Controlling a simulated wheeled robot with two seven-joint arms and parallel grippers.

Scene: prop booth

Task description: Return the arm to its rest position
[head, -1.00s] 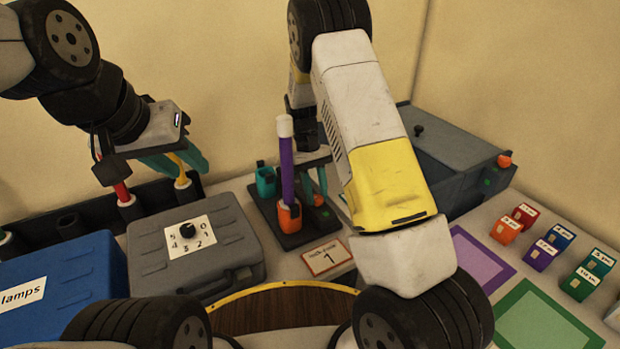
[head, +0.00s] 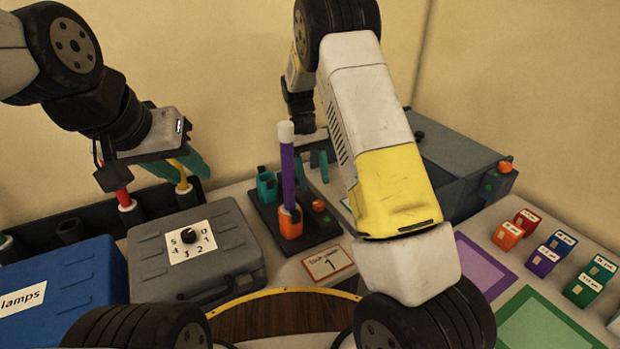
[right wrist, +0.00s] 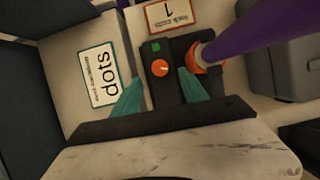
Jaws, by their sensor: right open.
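My right arm (head: 378,150) reaches across the middle of the head view, its forearm white and yellow. My right gripper (head: 320,160) is partly hidden behind it, above and behind the black stand (head: 268,217). In the right wrist view the right gripper's teal fingers (right wrist: 158,76) are apart with nothing between them. A purple rod (head: 288,175) with a white top stands upright in the stand's orange holder (head: 290,222), outside the fingers. My left gripper (head: 178,168) hangs at the left, its teal fingers apart near a yellow rod (head: 182,175).
A grey case (head: 225,235) with a dial and a blue lamps case (head: 60,290) stand at the left. A dark grey box (head: 460,165) is behind my right arm. Small coloured blocks (head: 545,253) and purple and green mats lie at right.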

